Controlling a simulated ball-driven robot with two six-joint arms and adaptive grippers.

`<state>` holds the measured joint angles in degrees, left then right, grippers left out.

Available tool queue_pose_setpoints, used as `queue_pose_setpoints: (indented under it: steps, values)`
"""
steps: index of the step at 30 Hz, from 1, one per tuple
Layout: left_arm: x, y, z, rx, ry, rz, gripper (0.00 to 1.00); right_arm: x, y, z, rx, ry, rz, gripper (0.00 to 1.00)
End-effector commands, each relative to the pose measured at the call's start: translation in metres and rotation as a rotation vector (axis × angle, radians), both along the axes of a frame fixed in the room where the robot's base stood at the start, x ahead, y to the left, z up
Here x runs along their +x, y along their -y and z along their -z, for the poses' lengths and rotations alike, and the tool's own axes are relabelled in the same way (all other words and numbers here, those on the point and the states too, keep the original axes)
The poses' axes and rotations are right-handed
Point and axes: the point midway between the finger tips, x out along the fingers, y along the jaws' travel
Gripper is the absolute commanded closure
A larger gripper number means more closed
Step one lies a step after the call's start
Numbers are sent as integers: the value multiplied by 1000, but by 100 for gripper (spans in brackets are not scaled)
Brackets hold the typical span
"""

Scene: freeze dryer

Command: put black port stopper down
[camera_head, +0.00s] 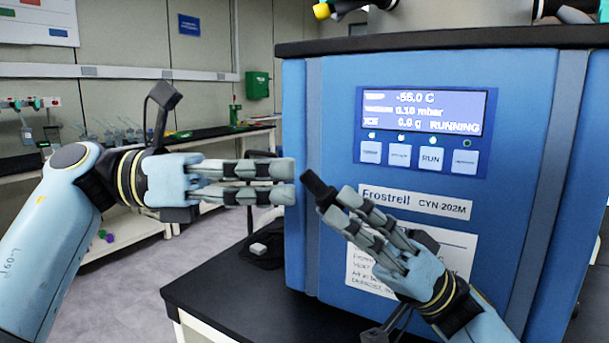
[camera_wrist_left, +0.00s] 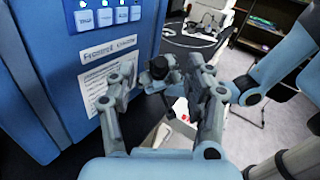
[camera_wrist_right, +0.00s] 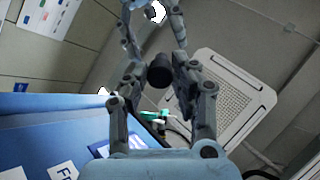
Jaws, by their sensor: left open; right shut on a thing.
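The black port stopper (camera_head: 318,188) is a small dark cylinder held up in front of the blue freeze dryer's front panel. My right gripper (camera_head: 339,202) is shut on it, with the stopper sticking out past the fingertips. In the right wrist view the stopper (camera_wrist_right: 159,72) sits between the fingertips. My left gripper (camera_head: 293,182) points right, its fingertips a little left of the stopper, and holds nothing. In the left wrist view the open fingers (camera_wrist_left: 163,82) show the stopper (camera_wrist_left: 158,67) beyond them.
The freeze dryer (camera_head: 330,100) stands on a black bench top (camera_head: 230,305), with free room at its front left. A small pale block on a dark piece (camera_head: 259,249) lies on the bench near the dryer's left side. A side bench with glassware (camera_head: 125,132) is behind.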

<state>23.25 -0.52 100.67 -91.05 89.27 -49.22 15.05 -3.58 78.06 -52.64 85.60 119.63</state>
Motion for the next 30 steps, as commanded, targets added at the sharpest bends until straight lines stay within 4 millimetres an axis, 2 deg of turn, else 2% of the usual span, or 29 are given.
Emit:
queue_pose_setpoints:
  steps: [3,7,12,19,30]
  values:
    - [0,21,-1,-4,-1,1,47,0,0,0,0,0,0,100]
    - [0,35,-1,-2,-1,1,47,0,0,0,0,0,0,100]
    - [1,43,0,0,-2,0,47,0,0,0,0,0,0,100]
    - [1,43,0,0,-2,0,47,0,0,0,0,0,0,100]
    - [1,43,0,0,-1,-1,94,0,0,0,0,1,-1,100]
